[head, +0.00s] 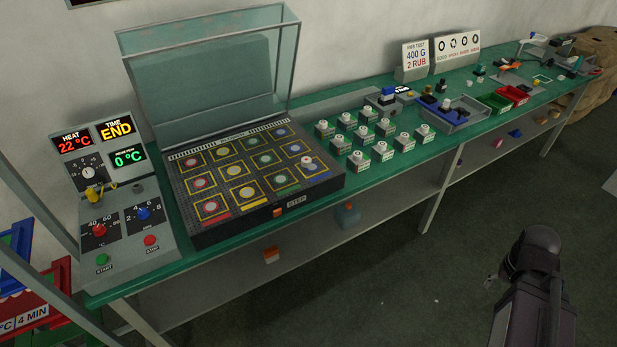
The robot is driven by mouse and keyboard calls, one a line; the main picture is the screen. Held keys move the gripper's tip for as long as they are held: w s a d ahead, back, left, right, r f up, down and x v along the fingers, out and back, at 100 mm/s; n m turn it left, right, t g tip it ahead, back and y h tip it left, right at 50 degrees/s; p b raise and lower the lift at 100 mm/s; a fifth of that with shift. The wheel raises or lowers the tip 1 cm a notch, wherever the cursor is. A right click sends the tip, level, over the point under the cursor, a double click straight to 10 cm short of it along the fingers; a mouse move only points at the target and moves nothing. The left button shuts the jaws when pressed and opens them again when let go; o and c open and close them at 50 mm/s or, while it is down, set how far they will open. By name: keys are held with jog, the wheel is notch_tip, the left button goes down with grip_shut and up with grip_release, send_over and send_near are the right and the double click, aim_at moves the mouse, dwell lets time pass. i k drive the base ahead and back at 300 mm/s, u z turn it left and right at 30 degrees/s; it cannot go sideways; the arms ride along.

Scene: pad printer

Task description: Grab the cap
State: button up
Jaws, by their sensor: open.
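Several small white-and-green blocks with round pale tops (364,132) stand in rows on the green bench, right of the black plate. A small round whitish piece (306,160) sits at the right part of the black plate with coloured squares (326,185). I cannot tell for sure which of these round pieces is the cap. A dark part of my arm stands at the lower right, over the floor and well apart from the bench. My gripper's fingers do not show.
A raised clear lid (215,62) stands behind the black plate. A control panel (122,195) with knobs and displays is at its left. Farther right on the green bench (462,142) are a grey tray (468,122), green and red bins (513,95) and signs. The floor in front is clear.

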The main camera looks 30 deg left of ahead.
aim_at(306, 161)
jog(key=z, duration=0.2)
jog(key=k, duration=0.75)
jog(key=u, duration=2.05)
jog(key=i, duration=0.7)
jog(key=u, duration=0.05)
